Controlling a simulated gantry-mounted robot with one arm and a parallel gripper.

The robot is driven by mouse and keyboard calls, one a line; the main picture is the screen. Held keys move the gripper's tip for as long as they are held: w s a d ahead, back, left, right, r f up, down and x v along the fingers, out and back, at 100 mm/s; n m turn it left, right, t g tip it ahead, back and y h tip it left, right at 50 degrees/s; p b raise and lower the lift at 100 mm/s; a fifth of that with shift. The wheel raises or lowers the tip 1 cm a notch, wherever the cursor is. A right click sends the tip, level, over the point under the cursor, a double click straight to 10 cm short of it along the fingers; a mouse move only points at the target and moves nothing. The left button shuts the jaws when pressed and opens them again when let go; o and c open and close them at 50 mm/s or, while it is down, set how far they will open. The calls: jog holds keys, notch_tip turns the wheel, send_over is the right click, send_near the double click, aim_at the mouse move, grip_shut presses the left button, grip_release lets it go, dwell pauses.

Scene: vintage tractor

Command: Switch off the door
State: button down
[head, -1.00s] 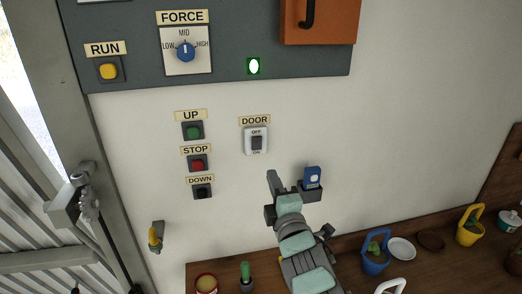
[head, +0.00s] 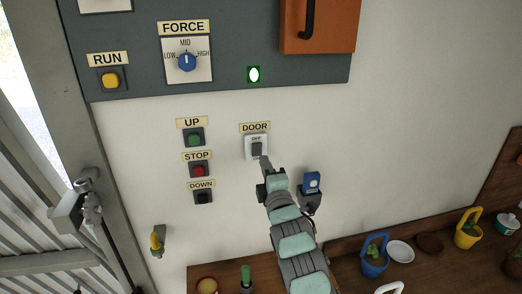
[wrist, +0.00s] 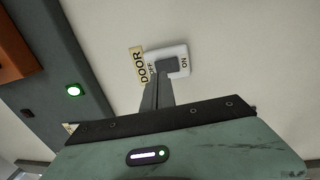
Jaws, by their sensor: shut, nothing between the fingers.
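The door switch (head: 256,143) is a white plate with a dark rocker, marked OFF at its top and ON at its bottom, on the white wall under a DOOR label (head: 255,127). My gripper (head: 264,160) is shut and empty, its tip at the lower part of the switch and hiding the ON mark in the head view. In the wrist view the switch (wrist: 181,55) appears turned sideways, and my gripper's fingertips (wrist: 163,76) overlap the rocker. I cannot tell whether they touch it or which way the rocker is tilted.
UP (head: 194,137), STOP (head: 199,169) and DOWN (head: 203,197) buttons are left of the switch. A blue device (head: 312,182) in a holder is at the lower right. A grey panel with a lit green lamp (head: 254,75) is above. Baskets stand on the wooden bench below.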

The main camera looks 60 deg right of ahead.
aim_at(258, 149)
jog(key=p+x, duration=0.1)
jog(key=x, duration=0.3)
jog(key=shift+w+d+r, duration=0.15)
jog(key=shift+d, duration=0.05)
jog(key=shift+w+d+p, duration=0.3)
jog(key=shift+d+p, duration=0.05)
jog(key=shift+w+b, duration=0.2)
jog(key=shift+b, duration=0.4)
jog(key=shift+d+g+y, duration=0.15)
jog(key=shift+g+y, duration=0.45)
jog(key=shift+y, duration=0.1)
jog(key=shift+f, duration=0.25)
jog(key=shift+s+r, duration=0.15)
jog(key=r+b+v, duration=0.1)
jog(key=b+v, duration=0.2)
jog(key=v, duration=1.1)
